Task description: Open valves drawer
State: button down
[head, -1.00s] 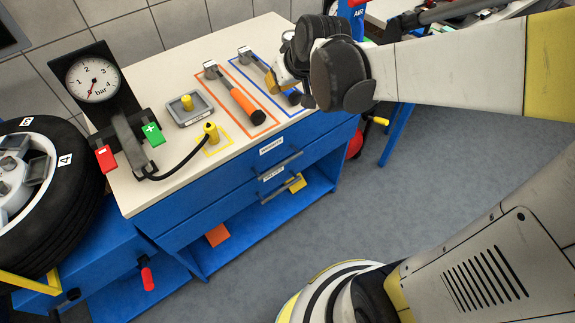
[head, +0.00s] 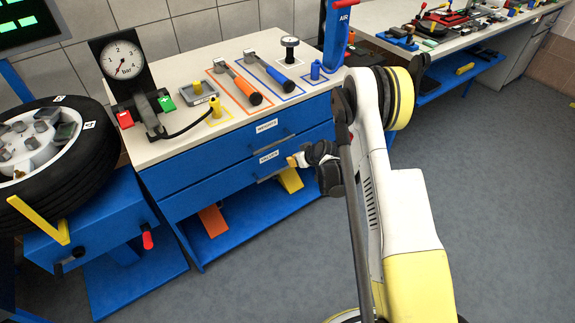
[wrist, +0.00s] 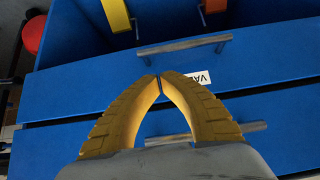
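The valves drawer (head: 215,192) is the lower blue drawer of the bench, with a white VALVES label. It looks shut. Its grey bar handle (head: 272,177) is partly hidden behind my gripper (head: 294,160). In the wrist view the valves handle (wrist: 184,45) lies just beyond my gripper's yellow fingertips (wrist: 158,78). The fingertips meet with nothing between them, and the handle is not between the fingers. Part of the VALVES label (wrist: 197,79) shows upside down beside the right finger.
The weights drawer (head: 215,160) is above the valves drawer; its handle (wrist: 245,128) shows past my fingers. A wheel (head: 55,150) stands left. Grey floor is clear in front.

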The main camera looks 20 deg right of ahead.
aim_at(280, 162)
jog(key=b+x, duration=0.3)
jog(key=x, duration=0.7)
jog(key=shift+b, duration=0.4)
jog(key=shift+r, duration=0.1)
jog(key=shift+s, duration=0.15)
